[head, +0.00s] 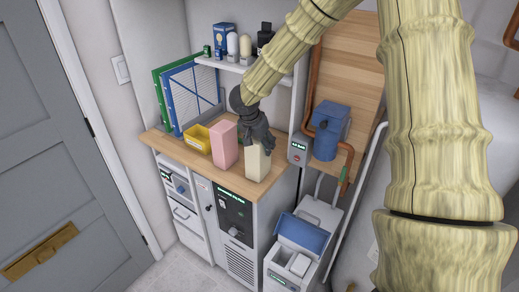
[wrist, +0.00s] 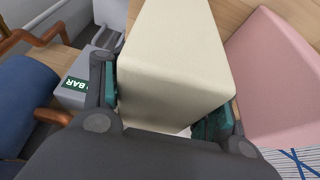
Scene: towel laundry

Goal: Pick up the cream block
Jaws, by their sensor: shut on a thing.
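The cream block (head: 258,163) is a tall pale block at the right end of the wooden counter in the head view. In the wrist view the cream block (wrist: 172,65) fills the middle, between the teal-padded fingers. My gripper (head: 257,140) comes down from above and is shut on it; it also shows in the wrist view (wrist: 168,108). The block looks upright. I cannot tell whether its base touches the counter.
A shelf (head: 225,64) with bottles hangs above. A grey box (head: 298,151) and a blue container (head: 329,130) are to the right.

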